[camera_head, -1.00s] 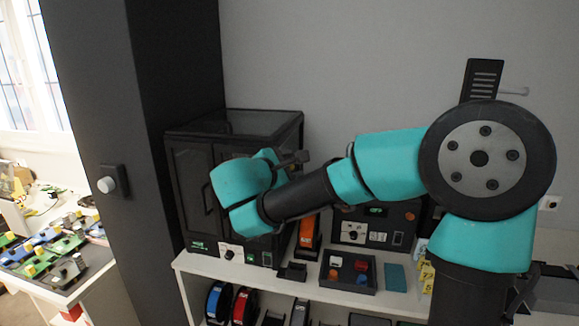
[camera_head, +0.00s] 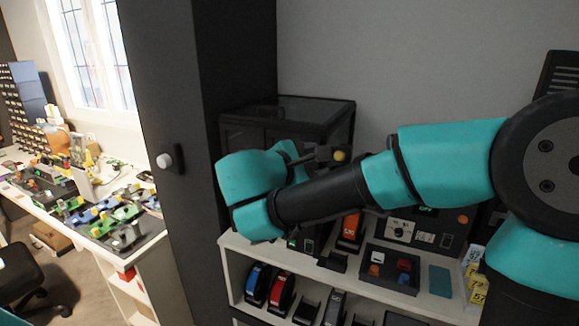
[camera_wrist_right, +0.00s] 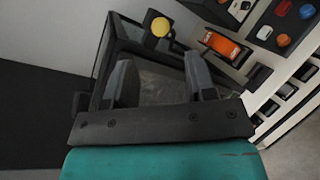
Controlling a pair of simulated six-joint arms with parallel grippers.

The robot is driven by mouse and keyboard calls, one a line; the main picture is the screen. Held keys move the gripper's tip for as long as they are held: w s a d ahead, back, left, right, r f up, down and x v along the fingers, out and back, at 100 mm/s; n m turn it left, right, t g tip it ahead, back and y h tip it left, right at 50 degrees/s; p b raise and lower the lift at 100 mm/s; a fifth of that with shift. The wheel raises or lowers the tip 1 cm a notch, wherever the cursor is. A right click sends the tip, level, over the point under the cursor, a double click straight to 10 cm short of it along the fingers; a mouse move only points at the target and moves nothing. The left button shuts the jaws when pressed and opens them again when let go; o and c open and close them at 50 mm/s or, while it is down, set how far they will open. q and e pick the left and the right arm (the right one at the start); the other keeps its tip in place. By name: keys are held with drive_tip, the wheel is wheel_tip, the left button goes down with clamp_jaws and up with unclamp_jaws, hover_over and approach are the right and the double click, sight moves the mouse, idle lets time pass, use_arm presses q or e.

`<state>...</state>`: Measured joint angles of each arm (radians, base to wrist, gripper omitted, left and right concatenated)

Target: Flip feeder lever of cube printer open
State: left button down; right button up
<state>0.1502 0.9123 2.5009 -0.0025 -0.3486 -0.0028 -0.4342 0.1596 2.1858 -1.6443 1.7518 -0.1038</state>
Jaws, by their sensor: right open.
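The cube printer (camera_head: 290,108), a dark box with a clear top, stands at the back on a white shelf. My right arm covers most of its front. A yellow round knob (camera_head: 339,155) on a dark part, seemingly the feeder lever, shows at the printer's right side. The knob also appears in the right wrist view (camera_wrist_right: 160,27), beyond my fingers. My right gripper (camera_wrist_right: 162,80) is open, its two dark fingers apart with nothing between them. The printer's frame (camera_wrist_right: 128,30) lies behind them. In the head view the fingers are largely hidden by the wrist. My left gripper is out of view.
A dark tray (camera_head: 391,270) with coloured pieces, an orange device (camera_head: 350,230) and a dark control box (camera_head: 425,228) stand right of the printer. Spools (camera_head: 281,290) sit on the shelf below. A dark column (camera_head: 235,60) rises at left, with a cluttered workbench (camera_head: 95,215) beyond.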

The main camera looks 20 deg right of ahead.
drive_tip(key=v, duration=0.7)
drive_tip(key=shift+a, duration=0.1)
wheel_tip(320, 180, down, 29)
drive_tip(key=w+d+n+g+y, duration=0.1)
drive_tip(key=w+g+y, duration=0.1)
drive_tip(key=g+y, duration=0.45)
drive_tip(key=s+f+m+y, duration=0.4)
drive_tip(key=f+m, duration=0.1)
drive_tip(key=f, duration=0.6)
drive_tip(key=s+f+m+t+y, duration=0.1)
drive_tip(key=s+f+m+y, duration=0.3)
drive_tip(key=f, duration=0.7)
drive_tip(key=s+f+m+y, duration=0.4)
drive_tip(key=s+f+m, duration=0.1)
drive_tip(key=f, duration=0.6)
drive_tip(key=shift+s+f+m+t, duration=0.25)
drive_tip(key=shift+f+m+t, duration=0.1)
drive_tip(key=shift+m, duration=0.35)
